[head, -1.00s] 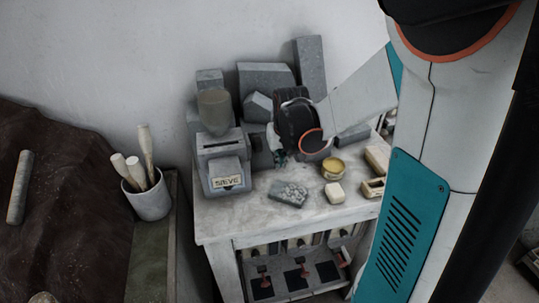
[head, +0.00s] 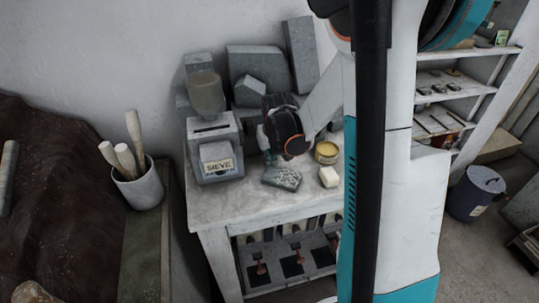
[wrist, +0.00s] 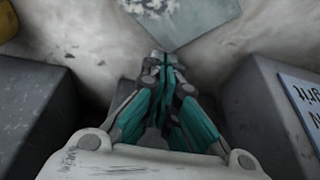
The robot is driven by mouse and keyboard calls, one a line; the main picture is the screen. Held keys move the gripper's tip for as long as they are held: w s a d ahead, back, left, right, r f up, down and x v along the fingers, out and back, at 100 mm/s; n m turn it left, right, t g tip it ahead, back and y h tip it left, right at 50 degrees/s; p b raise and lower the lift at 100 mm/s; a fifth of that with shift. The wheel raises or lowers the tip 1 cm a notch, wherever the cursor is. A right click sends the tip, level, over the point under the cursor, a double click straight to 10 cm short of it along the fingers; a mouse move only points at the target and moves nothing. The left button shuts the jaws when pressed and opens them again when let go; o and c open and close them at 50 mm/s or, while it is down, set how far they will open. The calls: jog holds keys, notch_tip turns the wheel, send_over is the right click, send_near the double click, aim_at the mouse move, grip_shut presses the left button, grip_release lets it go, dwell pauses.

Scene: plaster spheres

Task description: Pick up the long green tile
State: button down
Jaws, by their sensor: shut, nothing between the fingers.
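No clearly green long tile stands out in either view. A flat grey-green slab (head: 282,177) with a pale speckled patch lies on the worktable. Part of a flat grey slab with a pale patch also shows at the top of the wrist view (wrist: 200,20). My gripper (head: 268,152) is behind the slab, close to the sieve box, partly hidden by my wrist. In the wrist view its teal fingers (wrist: 160,62) are together and empty, with the slab beyond their tips.
The grey sieve box (head: 215,150) stands left of my gripper. Grey blocks (head: 262,90) stand behind it. The worktable's front left (head: 225,205) is bare. A blue bin (head: 475,193) stands on the floor.

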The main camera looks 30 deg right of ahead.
aim_at(275, 175)
jog(key=shift+s, duration=0.1)
jog(key=s, duration=0.2)
jog(key=s+a, duration=0.1)
jog(key=s, duration=0.2)
jog(key=s+a, duration=0.1)
jog(key=s, duration=0.1)
jog(key=shift+s+a+b, duration=0.1)
jog(key=shift+s+b, duration=0.15)
jog(key=shift+b, duration=0.1)
jog(key=shift+r, duration=0.15)
